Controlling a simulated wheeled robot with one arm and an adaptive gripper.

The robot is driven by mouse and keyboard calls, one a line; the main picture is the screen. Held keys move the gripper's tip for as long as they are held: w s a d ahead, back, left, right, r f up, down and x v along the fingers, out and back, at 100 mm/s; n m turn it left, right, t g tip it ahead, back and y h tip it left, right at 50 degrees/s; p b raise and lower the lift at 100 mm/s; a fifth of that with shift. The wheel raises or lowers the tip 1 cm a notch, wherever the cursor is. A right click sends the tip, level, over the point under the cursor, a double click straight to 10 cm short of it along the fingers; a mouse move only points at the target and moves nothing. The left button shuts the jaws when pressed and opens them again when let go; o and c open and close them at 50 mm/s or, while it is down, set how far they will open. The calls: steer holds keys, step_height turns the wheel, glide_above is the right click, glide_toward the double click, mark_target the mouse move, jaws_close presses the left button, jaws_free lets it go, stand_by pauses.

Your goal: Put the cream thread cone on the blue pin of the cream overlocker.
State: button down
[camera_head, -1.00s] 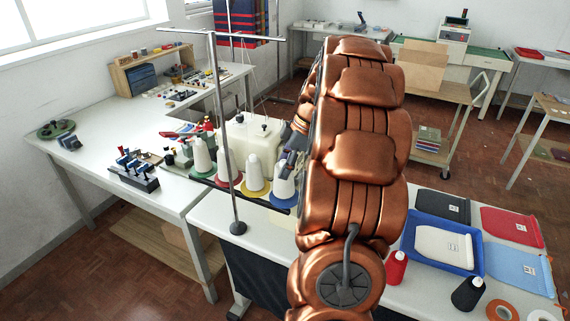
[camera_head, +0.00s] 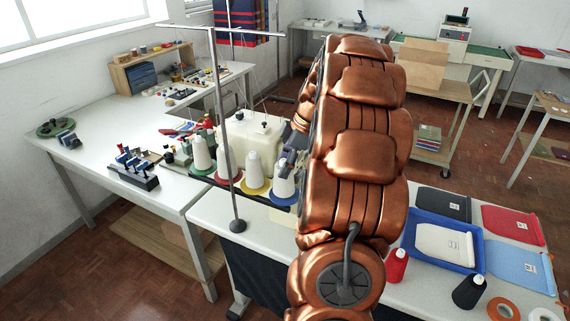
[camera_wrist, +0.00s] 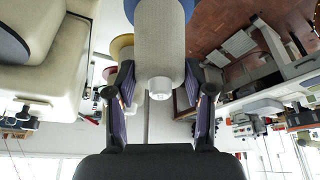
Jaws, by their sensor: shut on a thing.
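The cream overlocker (camera_head: 250,137) stands on the white table left of my arm in the head view. It also shows at the left of the wrist view (camera_wrist: 45,90). The cream thread cone (camera_head: 283,184) is upright at the blue disc (camera_head: 279,199), the front right one of the row. In the wrist view the cone (camera_wrist: 160,45) is between my fingers, its narrow end towards my palm. Part of the blue disc (camera_wrist: 130,8) shows behind its wide end. My gripper (camera_wrist: 160,88) is shut on the cone. The cone hides the pin, and I cannot tell whether its base touches the disc.
A white cone on the yellow disc (camera_head: 253,171) stands close left of the held one, with other cones beyond. A metal thread stand (camera_head: 220,120) rises in front of the row. A blue tray (camera_head: 412,250) and red and black cones lie right of my arm.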

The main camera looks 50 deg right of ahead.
steer(key=shift+f+b, duration=0.25)
steer(key=shift+b, duration=0.05)
steer(key=shift+c, duration=1.7)
jaws_free()
steer(key=v, duration=1.2)
